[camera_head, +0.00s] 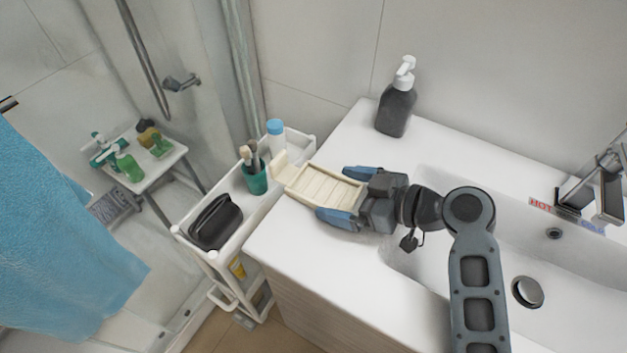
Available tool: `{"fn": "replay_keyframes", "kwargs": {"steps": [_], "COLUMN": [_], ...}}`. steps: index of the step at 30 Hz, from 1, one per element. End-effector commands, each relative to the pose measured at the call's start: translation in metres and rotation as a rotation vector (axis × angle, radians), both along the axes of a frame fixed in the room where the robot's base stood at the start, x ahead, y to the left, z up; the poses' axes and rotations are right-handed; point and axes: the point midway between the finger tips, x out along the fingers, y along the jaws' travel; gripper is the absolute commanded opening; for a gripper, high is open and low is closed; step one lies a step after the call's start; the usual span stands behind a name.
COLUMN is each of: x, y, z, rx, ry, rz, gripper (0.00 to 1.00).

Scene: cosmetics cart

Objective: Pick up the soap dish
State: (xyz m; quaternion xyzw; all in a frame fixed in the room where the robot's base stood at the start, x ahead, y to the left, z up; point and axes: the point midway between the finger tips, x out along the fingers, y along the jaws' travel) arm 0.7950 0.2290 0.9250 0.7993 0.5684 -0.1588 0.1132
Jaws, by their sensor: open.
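The cream soap dish (322,187), with a slatted top, lies at the left end of the white sink counter. The dish's right part lies between the fingers, close to the palm. I cannot tell whether either finger touches it. The arm reaches in from the lower right, over the sink.
The white cart (233,182) stands left of the counter, holding a black case (215,221), a green cup with brushes (255,178) and a blue-capped bottle (276,136). A dark pump bottle (396,106) stands behind my gripper. The sink basin (480,250) and faucet (592,190) are right.

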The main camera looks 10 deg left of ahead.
Motion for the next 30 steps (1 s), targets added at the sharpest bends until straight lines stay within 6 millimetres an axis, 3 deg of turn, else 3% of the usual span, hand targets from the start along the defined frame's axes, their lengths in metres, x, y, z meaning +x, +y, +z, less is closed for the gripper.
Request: {"fn": "replay_keyframes", "kwargs": {"steps": [3,15,25,30], "x": [0.000,0.000,0.000,0.001], "y": [0.000,-0.001,0.000,-0.001], "z": [0.000,0.000,0.004,0.019], "rx": [0.000,0.000,0.001,0.000], "ry": [0.000,0.001,-0.001,-0.005], "rz": [0.000,0.000,0.000,0.000], "gripper": [0.98,0.61,0.60,0.60]}}
